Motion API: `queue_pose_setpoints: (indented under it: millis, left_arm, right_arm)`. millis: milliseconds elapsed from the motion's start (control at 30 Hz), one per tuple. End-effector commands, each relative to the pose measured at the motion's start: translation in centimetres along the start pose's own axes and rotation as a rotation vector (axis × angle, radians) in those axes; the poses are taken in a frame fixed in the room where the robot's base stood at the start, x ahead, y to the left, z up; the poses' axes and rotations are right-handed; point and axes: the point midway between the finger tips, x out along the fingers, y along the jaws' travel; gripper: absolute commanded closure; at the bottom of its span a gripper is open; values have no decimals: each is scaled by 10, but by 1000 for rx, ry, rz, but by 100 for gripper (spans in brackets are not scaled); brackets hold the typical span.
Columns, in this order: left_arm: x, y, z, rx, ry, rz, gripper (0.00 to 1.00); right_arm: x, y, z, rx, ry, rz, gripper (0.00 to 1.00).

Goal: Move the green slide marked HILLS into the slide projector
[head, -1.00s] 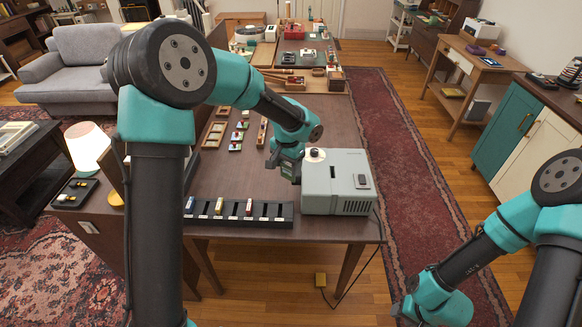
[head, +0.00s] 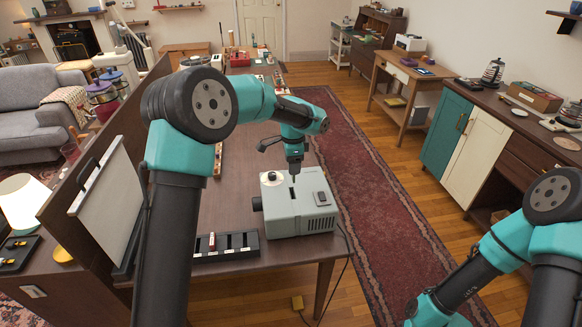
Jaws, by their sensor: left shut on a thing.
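The slide projector (head: 300,212) is a pale grey box near the table's front right corner, with a dark slot in its top. My left gripper (head: 294,172) points straight down just above that slot. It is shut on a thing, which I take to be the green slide. The slide is too small and too hidden by the fingers to make out, and the HILLS mark cannot be read. I cannot tell whether its lower edge is inside the slot. My right arm shows at lower right, with its gripper outside the picture.
A black slotted rack (head: 236,246) stands left of the projector with a red slide (head: 212,241) in it. A white screen (head: 110,200) stands at the left. A cable runs off the table's right edge. My left arm hides part of the table.

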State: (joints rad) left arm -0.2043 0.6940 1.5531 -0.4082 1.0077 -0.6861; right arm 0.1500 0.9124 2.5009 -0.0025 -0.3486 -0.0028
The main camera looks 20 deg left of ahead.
Motion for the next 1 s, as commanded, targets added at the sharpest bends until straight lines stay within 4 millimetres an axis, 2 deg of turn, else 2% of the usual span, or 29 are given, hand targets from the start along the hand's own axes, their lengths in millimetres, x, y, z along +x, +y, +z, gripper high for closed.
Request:
queue_pose_setpoints:
  millis: [467,1000]
  left_arm:
    - [3,0,0,-2,0,1,66]
    - [22,0,0,-2,0,1,66]
  right_arm:
    - [0,0,0,0,0,0,57]
    - [0,0,0,0,0,0,57]
